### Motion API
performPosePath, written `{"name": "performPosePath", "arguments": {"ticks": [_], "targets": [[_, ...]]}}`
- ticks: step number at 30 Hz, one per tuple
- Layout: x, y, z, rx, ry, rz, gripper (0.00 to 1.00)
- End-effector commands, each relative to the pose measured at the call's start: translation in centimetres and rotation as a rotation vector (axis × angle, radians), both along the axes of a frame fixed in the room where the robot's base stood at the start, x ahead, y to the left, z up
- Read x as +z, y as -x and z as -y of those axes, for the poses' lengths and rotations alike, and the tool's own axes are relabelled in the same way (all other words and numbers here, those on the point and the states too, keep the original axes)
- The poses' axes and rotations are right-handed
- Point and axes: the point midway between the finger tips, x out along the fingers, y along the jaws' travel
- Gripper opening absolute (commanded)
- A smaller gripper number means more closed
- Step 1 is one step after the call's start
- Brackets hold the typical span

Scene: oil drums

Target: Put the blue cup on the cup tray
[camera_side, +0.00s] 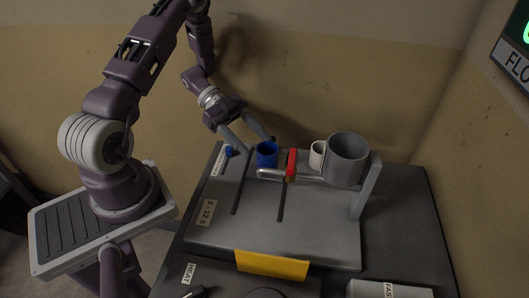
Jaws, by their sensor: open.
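I cannot tell whether the fingers touch the cup. I cannot tell for sure which surface is the cup tray; the grey board (225,232) under the cup has dark slots and a yellow front edge.
A red-handled tap (291,163) on a horizontal pipe leads to a big grey cylinder (346,158) on a bracket. A white mug (317,155) stands behind the pipe. The board's front left is clear.

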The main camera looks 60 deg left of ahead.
Motion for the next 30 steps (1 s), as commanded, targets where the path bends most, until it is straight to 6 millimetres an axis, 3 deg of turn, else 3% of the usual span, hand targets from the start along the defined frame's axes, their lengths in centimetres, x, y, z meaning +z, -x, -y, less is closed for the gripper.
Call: {"name": "performPosePath", "arguments": {"ticks": [3,9,20,23,26,27,28,30], "targets": [[3.3,-0.1,0.0,-0.001,-0.002,0.005,0.55],[6.6,0.0,0.1,-0.002,0.001,0.002,0.55],[7.1,-0.2,0.1,0.003,-0.003,0.003,0.55],[7.4,-2.7,0.8,0.065,-0.070,0.056,0.55],[9.7,-9.1,2.0,0.261,-0.234,0.179,0.55],[11.8,-11.9,2.0,0.387,-0.318,0.236,0.55],[13.6,-13.4,1.6,0.488,-0.375,0.271,0.55],[18.0,-14.9,0.2,0.714,-0.486,0.319,0.55]]}}
